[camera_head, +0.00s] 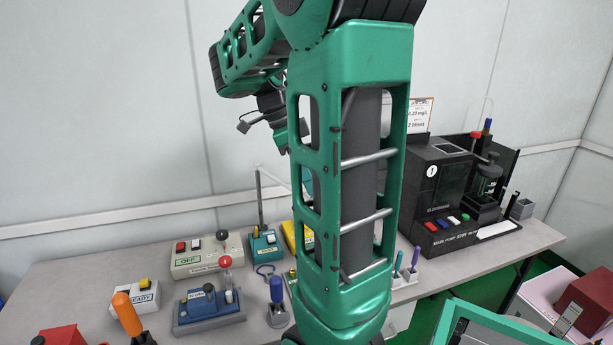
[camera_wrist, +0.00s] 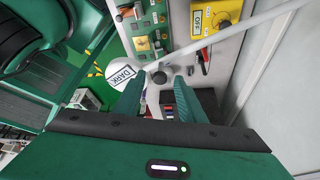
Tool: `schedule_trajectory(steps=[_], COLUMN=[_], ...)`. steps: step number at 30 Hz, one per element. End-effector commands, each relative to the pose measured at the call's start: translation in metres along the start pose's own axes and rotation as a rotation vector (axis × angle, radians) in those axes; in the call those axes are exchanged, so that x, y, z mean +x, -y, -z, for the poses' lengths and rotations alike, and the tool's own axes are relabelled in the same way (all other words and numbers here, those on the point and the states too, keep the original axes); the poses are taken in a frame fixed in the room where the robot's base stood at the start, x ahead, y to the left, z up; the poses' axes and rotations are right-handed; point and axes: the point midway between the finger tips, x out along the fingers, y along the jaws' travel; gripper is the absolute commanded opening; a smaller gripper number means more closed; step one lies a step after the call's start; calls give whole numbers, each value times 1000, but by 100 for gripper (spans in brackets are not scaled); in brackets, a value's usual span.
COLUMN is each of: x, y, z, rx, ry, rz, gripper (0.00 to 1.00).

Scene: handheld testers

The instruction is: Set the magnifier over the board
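In the wrist view, my gripper (camera_wrist: 158,82) is open, with its two green fingers apart. A dark round knob (camera_wrist: 159,77) shows between the fingertips with gaps at its sides; I cannot tell whether they touch it. The magnifier appears to be the white round head (camera_wrist: 120,74) marked DARK, beside the knob, at the end of a white arm (camera_wrist: 232,38). The green board (camera_wrist: 148,28) with small parts lies above the head in the picture, not under it.
A yellow OFF box (camera_wrist: 215,16) is near the white arm. On the bench (camera_head: 90,268) stand a beige switch box (camera_head: 205,262), a blue tester (camera_head: 207,308) and orange-handled (camera_head: 127,314) and blue-handled (camera_head: 276,290) tools. A black machine (camera_head: 440,190) stands at right.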

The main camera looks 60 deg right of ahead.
Motion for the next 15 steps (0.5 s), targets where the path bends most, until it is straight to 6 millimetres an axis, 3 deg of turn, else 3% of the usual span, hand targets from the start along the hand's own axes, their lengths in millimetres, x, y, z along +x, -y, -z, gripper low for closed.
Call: schedule_trajectory(steps=[8, 15], x=[-2, -28], y=[0, 1], z=[0, -1], rx=[0, 2], ry=[0, 1], rz=[1, 2], gripper=[37, 37])
